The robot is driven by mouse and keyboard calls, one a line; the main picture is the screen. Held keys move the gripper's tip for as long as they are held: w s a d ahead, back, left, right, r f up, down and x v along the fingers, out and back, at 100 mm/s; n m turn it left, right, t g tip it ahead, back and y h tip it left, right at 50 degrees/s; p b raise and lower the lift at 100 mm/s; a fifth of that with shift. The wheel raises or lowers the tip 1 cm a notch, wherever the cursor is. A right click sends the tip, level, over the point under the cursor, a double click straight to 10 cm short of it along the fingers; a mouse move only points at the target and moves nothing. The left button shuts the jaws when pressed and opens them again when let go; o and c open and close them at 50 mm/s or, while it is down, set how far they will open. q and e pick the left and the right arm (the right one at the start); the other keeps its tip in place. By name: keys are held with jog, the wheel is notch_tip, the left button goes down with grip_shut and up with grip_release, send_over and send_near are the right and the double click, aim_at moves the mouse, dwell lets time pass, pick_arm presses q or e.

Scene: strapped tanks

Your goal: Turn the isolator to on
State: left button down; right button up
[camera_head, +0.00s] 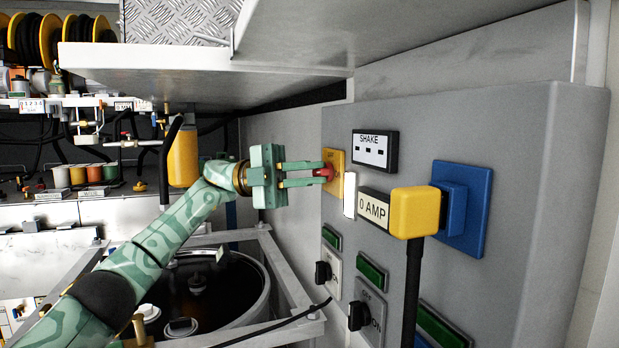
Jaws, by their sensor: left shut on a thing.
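The isolator is a red handle (326,172) on a yellow plate (334,158), mounted on the grey panel right of centre. My left arm reaches in from the lower left. My left gripper (318,174) points right at the panel and is shut on the red handle. The fingertips cover part of the handle, so its exact angle and any position marks are hard to read. My right gripper is not in view.
The grey panel (520,220) also carries a "SHAKE" display (375,150), a "0 AMP" display (374,208), a yellow plug (415,212) in a blue socket (470,208), and black rotary switches (358,316). A shelf (200,75) overhangs above. An open round tank (210,290) stands below.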

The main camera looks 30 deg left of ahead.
pick_arm(q)
jog(key=shift+r+m+y+p, duration=0.1)
jog(key=shift+m+y+p, duration=0.25)
jog(key=shift+m+y, duration=0.45)
jog(key=c, duration=1.5)
grip_release()
jog(key=shift+o, duration=0.2)
jog(key=a, duration=0.7)
jog(key=shift+s+a, duration=0.2)
jog(key=shift+a, duration=0.05)
